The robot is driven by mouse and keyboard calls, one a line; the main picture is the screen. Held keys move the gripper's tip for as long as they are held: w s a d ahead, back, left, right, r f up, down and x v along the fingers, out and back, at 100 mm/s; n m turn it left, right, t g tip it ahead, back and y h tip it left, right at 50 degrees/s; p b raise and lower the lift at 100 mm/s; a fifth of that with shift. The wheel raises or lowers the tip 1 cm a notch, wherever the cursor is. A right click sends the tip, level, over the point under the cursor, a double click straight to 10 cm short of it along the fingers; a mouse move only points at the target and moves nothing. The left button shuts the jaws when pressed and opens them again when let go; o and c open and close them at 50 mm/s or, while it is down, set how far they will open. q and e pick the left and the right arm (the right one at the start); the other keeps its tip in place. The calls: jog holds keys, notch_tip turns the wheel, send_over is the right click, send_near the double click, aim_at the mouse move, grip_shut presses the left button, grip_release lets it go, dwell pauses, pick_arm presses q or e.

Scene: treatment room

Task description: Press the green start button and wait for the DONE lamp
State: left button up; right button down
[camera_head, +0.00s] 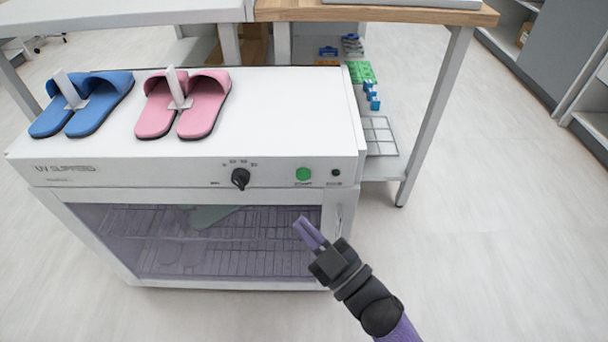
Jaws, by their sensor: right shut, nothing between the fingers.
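A white UV cabinet (280,115) stands in front of me with its glass door (200,245) closed. The round green start button (303,174) is on its front panel, right of a black dial (240,178). A small dark green lamp (336,172) is to the right of the button; it looks unlit, and its label is too small to read. My right gripper (300,222) is shut and empty, with purple fingers pointing up and left. Its tips show below the green button and appear apart from it. My left gripper is not in view.
A blue pair of slippers (100,105) and a pink pair (205,103) stand on the cabinet top at the left. Behind is a table with a wooden top (400,14) and a lower shelf holding small coloured items. The floor at the right is clear.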

aim_at(303, 175)
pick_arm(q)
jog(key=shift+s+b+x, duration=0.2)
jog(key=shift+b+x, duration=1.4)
pick_arm(e)
jog(key=shift+w, duration=3.7)
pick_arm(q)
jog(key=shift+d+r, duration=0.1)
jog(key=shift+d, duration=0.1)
pick_arm(e)
jog(key=shift+w, duration=0.35)
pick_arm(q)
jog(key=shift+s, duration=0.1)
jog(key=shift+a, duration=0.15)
